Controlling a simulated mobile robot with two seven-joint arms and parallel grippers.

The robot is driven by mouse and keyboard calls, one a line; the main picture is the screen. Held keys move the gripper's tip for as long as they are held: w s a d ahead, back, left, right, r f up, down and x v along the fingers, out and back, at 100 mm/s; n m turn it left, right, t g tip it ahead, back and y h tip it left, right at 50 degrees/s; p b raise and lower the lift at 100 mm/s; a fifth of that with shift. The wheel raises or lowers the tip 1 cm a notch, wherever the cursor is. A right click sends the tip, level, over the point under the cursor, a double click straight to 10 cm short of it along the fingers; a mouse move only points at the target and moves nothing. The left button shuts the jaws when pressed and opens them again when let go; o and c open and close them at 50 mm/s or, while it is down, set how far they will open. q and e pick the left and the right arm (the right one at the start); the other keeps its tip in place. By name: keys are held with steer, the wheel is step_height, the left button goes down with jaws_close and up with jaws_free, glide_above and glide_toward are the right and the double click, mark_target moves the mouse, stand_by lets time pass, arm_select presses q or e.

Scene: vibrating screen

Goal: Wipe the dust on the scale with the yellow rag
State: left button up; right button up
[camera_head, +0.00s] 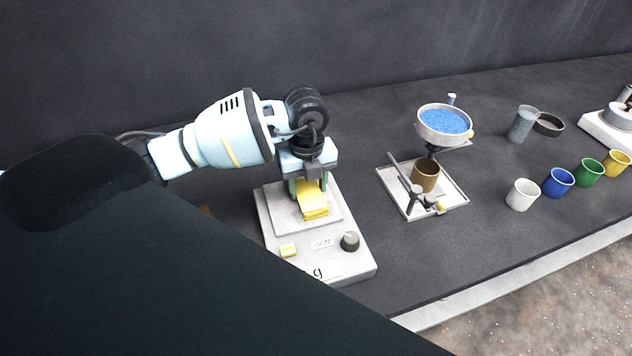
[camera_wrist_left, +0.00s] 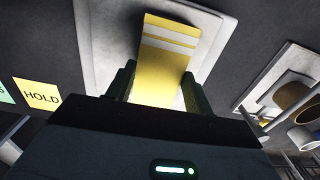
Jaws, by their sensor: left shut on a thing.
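The scale (camera_head: 318,262) is a white box with a square weighing plate (camera_head: 272,212), a yellow button and a dark knob on its front. The yellow rag (camera_head: 313,203), with pale stripes, is over the plate; it also shows in the left wrist view (camera_wrist_left: 165,55). My left gripper (camera_head: 308,185) is shut on the rag from above, its green fingers on either side; they also show in the left wrist view (camera_wrist_left: 158,85). I cannot tell whether the rag touches the plate. No dust can be made out. My right gripper is not in view.
To the right, a stand (camera_head: 388,182) holds a bowl of blue grains (camera_head: 443,122) above a brown cup (camera_head: 424,176). White (camera_head: 522,194), blue (camera_head: 558,183), green and yellow cups stand farther right. A large dark shape covers the lower left of the head view.

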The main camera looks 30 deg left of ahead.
mark_target(317, 197)
arm_select(q)
steer(key=shift+s+a+f, duration=0.1)
steer(key=shift+s+a, duration=0.45)
steer(key=shift+s, duration=0.15)
steer(key=shift+a, duration=0.1)
steer(key=shift+s+a, duration=0.15)
steer(key=shift+s, duration=0.1)
steer(key=shift+w+d+f, duration=0.1)
steer(key=shift+w+d, duration=0.15)
steer(key=shift+d, duration=0.9)
steer(key=shift+w+d, duration=0.2)
steer(key=shift+d, duration=0.9)
steer(key=shift+d, duration=0.15)
steer(key=shift+w+d, duration=0.15)
steer(key=shift+d, duration=0.85)
